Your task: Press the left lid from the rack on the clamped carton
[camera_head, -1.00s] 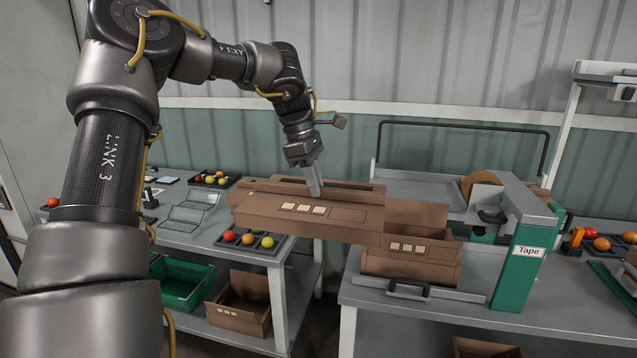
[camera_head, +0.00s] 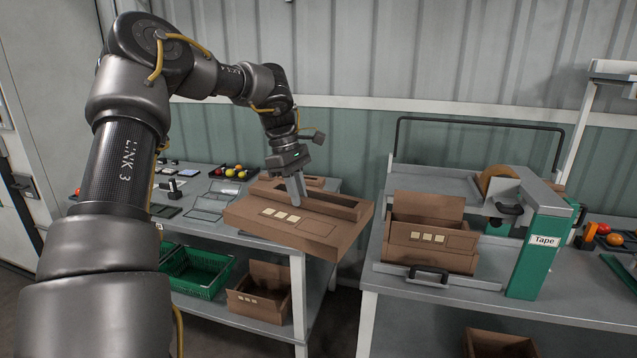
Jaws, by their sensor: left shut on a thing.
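The rack cannot be made out clearly; more brown cardboard shows just behind the held lid. My right gripper is out of view.
A green tape dispenser (camera_head: 535,260) stands close to the right of the carton, and a black bar frame (camera_head: 480,123) rises behind it. A gap separates the two tables.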

